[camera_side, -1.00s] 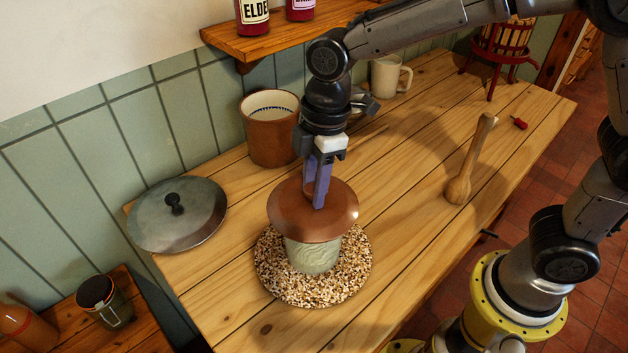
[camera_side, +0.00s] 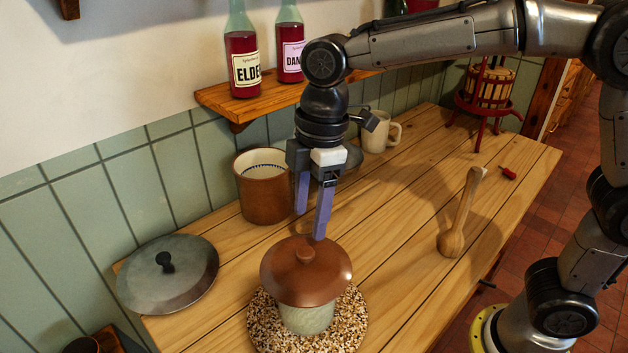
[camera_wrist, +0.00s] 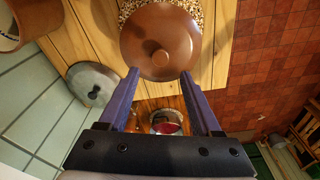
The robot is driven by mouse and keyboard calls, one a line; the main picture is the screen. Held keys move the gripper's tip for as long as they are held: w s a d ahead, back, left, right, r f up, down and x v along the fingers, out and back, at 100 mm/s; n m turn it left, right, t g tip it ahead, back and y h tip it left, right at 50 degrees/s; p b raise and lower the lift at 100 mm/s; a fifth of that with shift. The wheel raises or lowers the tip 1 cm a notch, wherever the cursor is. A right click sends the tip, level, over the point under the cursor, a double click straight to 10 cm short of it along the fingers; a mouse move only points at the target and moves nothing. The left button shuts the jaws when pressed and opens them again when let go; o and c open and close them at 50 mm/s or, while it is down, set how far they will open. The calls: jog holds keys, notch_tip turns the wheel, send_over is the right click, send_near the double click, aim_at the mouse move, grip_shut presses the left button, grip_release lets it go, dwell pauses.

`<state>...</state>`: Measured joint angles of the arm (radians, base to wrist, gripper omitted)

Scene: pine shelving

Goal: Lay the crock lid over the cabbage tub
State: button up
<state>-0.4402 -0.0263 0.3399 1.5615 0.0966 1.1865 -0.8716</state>
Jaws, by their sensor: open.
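The brown crock lid (camera_side: 306,275) with its round knob lies over the pale green cabbage tub (camera_side: 308,320). It looks about level and hides the tub's rim and inside. The tub stands on a round speckled mat (camera_side: 262,325). My gripper (camera_side: 310,224) is open and empty, fingers pointing down, just above the lid and apart from its knob. In the wrist view the lid (camera_wrist: 150,30) shows beyond the tips of my spread gripper (camera_wrist: 160,72), and the tub is hidden beneath it.
A grey lid with a black knob (camera_side: 190,285) lies at the table's left. A brown crock (camera_side: 262,200) and a cream mug (camera_side: 377,136) stand behind my gripper. A shelf (camera_side: 225,103) with bottles hangs above. The table's front right is clear.

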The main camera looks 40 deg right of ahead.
notch_tip(320, 180, up, 6)
jog(key=s+d+m+t, duration=0.3)
jog(key=s+d+m, duration=0.45)
jog(key=d, duration=0.45)
jog(key=s+d+f+m+t, duration=0.1)
jog(key=s+d+f+m, duration=0.2)
jog(key=s, duration=0.2)
jog(key=s+d+f+m+t+h, duration=0.1)
jog(key=s+d+f+m, duration=0.2)
jog(key=s+m, duration=0.1)
jog(key=shift+s, duration=0.45)
jog(key=shift+f, duration=0.1)
